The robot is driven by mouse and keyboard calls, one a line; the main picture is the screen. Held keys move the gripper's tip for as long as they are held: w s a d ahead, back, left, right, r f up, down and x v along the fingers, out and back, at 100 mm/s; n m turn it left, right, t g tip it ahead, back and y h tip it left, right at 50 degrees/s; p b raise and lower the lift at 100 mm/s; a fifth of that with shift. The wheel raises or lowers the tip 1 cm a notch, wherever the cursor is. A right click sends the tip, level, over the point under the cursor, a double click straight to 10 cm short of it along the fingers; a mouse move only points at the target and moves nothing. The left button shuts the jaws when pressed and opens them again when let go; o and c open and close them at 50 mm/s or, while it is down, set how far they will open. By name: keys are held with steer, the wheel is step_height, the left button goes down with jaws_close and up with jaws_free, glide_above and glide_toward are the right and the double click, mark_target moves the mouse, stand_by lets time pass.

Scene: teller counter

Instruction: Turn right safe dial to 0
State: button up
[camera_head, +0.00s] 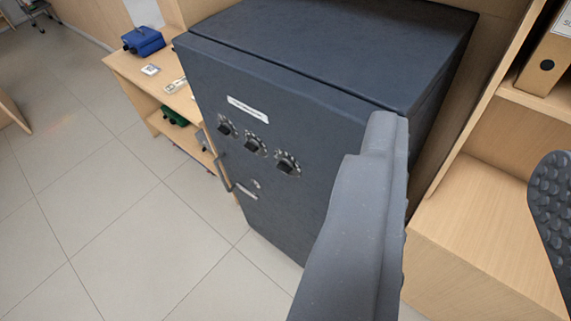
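A dark blue-grey safe (300,105) stands ahead, tilted in the picture, its front facing left. Three black dials with markings around them sit in a slanting row on its front. The right dial (287,163) is lowest and nearest the gripper finger; the middle dial (254,144) and left dial (226,127) are up and left of it. The dial markings are too small to read. My gripper (470,143) is open and empty, with one finger in front of the safe's right part and the other at the right edge. No finger visibly touches a dial.
The safe has a handle (224,172) below the dials and a white label (248,109) above them. A wooden shelf at left holds a blue box (143,41). A wooden shelf unit (490,225) with a binder stands at right. Tiled floor (110,205) is clear at left.

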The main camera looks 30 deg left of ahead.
mark_target(281, 171)
steer(key=shift+o, duration=1.2)
steer(key=shift+s, duration=0.1)
steer(key=o, duration=0.3)
steer(key=shift+w+a, duration=0.2)
steer(key=shift+a, duration=0.1)
steer(key=w+a+f+m+t+y+b, duration=0.3)
steer(key=w+a+m+y, duration=0.35)
steer(key=w+a, duration=0.5)
steer(key=w+a+f+m+t+h+b, duration=0.1)
steer(key=w+a+f+m+b, duration=0.4)
steer(key=w+a+f+m, duration=0.65)
steer(key=w+a+f+m+h+b, duration=0.1)
steer(key=a+f+m+h+b, duration=0.15)
steer(key=f+m, duration=0.6)
steer(key=w+a+f+m+h+b, duration=0.15)
steer(key=f+m+h, duration=0.3)
steer(key=f, duration=0.75)
steer(key=s+a+f+m+g+h+b, duration=0.2)
steer(key=f+m+h, duration=0.5)
steer(key=f, duration=1.2)
steer(key=shift+w+d+f+m+y+b, duration=0.15)
steer(key=shift+w+d+m+y, duration=0.25)
steer(key=shift+w+d, duration=1)
steer(key=shift+w+d+r+m+y+b, duration=0.1)
steer(key=shift+w+d+m+y+b, duration=0.25)
steer(key=shift+w, duration=2.1)
steer(key=shift+w+d+f+m+y+b, duration=0.1)
steer(key=shift+w+d+m+y, duration=0.25)
steer(key=shift+w+d, duration=1.1)
